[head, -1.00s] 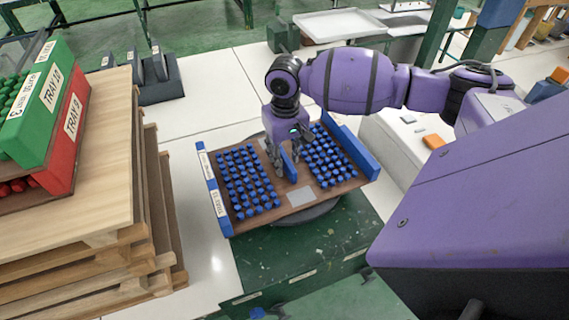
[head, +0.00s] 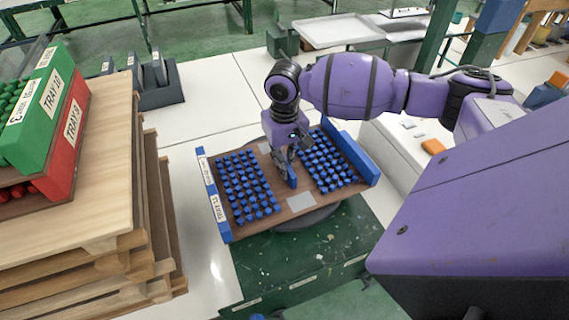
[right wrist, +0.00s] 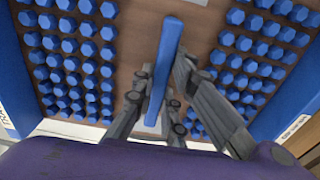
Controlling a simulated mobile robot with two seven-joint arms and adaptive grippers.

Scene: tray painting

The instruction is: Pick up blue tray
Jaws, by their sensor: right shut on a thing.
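The blue tray (head: 300,202) has a brown wooden base, blue end walls and several blue pegs in two blocks. It rests on a dark round stand over a green table. Its left wall carries a label that reads TRAY 11. My right gripper (head: 288,170) points down at the tray's middle and is shut on the blue centre handle. In the right wrist view the fingers (right wrist: 160,98) stand on both sides of the blue handle bar (right wrist: 168,52), between the peg blocks. My left gripper is not in view.
A stack of wooden pallets (head: 105,215) stands at the left, with a red tray (head: 68,135) and a green tray (head: 48,108) on top. Dark grey holders (head: 158,82) stand behind. An orange block (head: 433,146) lies on the white surface at right.

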